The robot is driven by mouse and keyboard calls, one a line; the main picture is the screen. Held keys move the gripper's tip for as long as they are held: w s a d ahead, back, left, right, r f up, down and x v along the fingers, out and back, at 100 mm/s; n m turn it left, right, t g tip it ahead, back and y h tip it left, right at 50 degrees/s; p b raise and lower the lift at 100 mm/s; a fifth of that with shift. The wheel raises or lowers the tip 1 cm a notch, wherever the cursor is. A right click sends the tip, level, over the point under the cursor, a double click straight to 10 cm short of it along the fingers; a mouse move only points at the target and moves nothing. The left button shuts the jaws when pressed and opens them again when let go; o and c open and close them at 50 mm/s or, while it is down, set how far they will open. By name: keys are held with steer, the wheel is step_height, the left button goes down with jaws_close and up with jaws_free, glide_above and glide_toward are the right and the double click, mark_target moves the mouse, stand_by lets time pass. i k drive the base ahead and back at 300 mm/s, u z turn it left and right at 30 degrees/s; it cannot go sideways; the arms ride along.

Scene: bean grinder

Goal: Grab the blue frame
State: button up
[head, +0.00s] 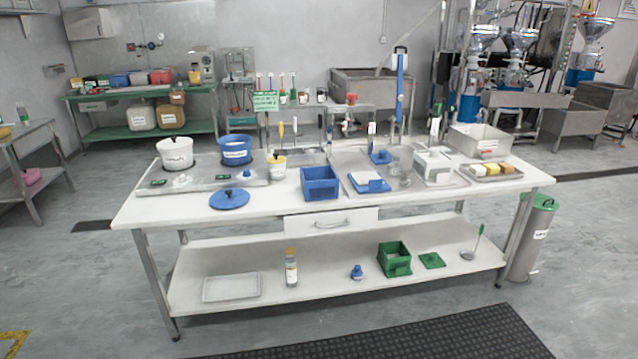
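Several blue things stand on the white table (262,215), and I cannot tell for sure which one is the blue frame. A low blue square piece with a white inside (368,187) sits on the metal tray right of the table's middle. A deeper blue open box (319,188) stands left of it, near the front edge. A smaller blue piece (381,158) sits farther back on the same tray. My gripper is not in view.
A blue round lid (229,200), white tub (175,155) and blue tub (235,152) are at the left. A white block (433,164) and metal bin (480,140) are at the right. A green box (394,262) is on the lower shelf.

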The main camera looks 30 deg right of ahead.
mark_target(317, 182)
steer(key=i, duration=0.9)
steer(key=u, duration=0.05)
